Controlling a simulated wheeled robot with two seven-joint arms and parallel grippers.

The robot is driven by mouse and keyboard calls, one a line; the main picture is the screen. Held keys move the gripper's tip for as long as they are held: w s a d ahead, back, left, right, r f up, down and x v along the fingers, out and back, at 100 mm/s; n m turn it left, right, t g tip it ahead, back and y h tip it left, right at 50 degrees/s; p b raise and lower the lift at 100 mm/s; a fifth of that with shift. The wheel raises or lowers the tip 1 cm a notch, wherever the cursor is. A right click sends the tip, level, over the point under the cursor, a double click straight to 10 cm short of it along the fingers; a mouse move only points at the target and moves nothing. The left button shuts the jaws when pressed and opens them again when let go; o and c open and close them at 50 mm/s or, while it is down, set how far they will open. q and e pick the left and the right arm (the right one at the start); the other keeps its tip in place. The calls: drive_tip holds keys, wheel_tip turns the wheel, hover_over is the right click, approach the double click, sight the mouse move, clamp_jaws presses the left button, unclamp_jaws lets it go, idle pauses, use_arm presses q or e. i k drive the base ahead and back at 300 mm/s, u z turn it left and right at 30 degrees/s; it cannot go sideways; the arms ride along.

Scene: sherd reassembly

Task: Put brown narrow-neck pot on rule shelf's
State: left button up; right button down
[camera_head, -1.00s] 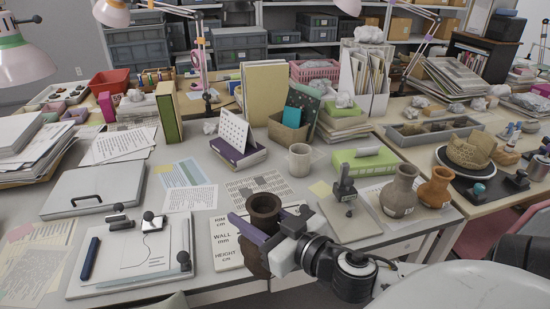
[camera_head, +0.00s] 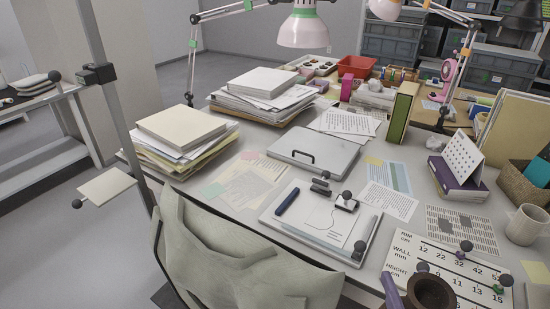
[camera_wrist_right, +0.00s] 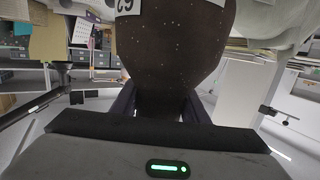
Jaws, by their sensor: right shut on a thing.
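The dark brown narrow-neck pot (camera_head: 432,293) shows at the bottom right of the head view, its round mouth up and its lower part cut off by the frame edge. In the right wrist view the pot (camera_wrist_right: 175,45) fills the middle, with part of a white label with digits on its body. My right gripper (camera_wrist_right: 158,105) is shut on its neck, one finger on each side. In the head view only a purple finger of it shows beside the pot. My left gripper is not in view. A grey metal shelf (camera_head: 48,165) stands at the far left; I see no label naming it the rule shelf.
The number board (camera_head: 440,262) marked RIM, WALL and HEIGHT lies behind the pot. A cream mug (camera_head: 526,224) stands at the right. A drawing board (camera_head: 320,225), paper stacks (camera_head: 182,138) and a draped chair (camera_head: 225,260) lie leftward. Open floor separates table and shelf.

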sight(108, 184)
drive_tip(key=u, duration=0.55)
drive_tip(key=k, duration=1.25)
drive_tip(key=u, duration=1.25)
drive_tip(key=i, duration=2.2)
drive_tip(key=z, duration=0.6)
